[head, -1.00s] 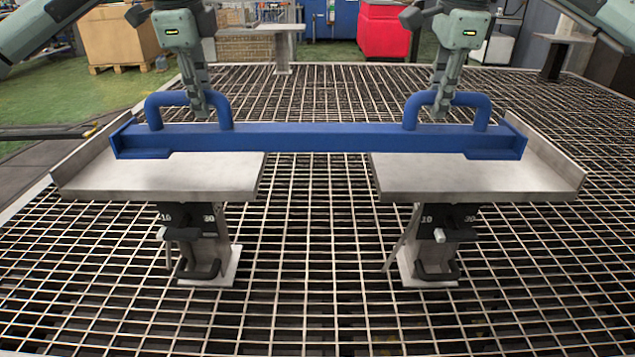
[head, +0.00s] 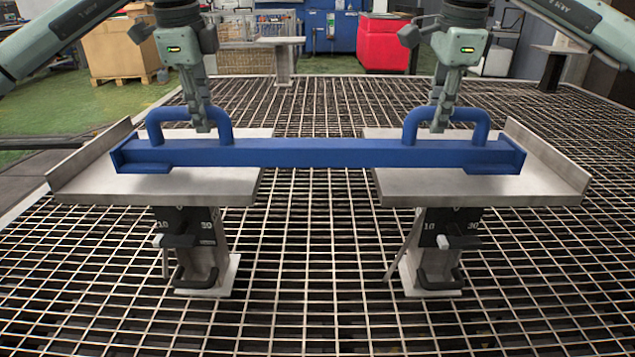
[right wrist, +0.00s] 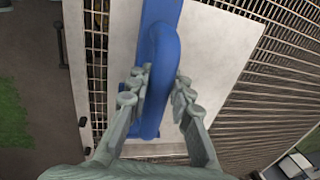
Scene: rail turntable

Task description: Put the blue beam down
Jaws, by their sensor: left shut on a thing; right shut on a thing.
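The blue beam (head: 318,154) lies level across two grey support plates (head: 205,188), (head: 430,188), one under each end. I cannot tell whether its feet touch the plates or hang just above them. My left gripper (head: 202,122) is shut on the beam's left handle (head: 225,124). My right gripper (head: 440,122) is shut on the right handle (head: 482,125). In the right wrist view, the fingers (right wrist: 158,95) stand on both sides of the blue handle (right wrist: 160,55), over the right plate (right wrist: 215,50).
Each plate has a raised outer wall (head: 545,150) and stands on a post (head: 205,255) on a wire grid floor (head: 310,270). The gap between the plates is open. A red bin (head: 383,42) and a cardboard box (head: 120,48) stand far back.

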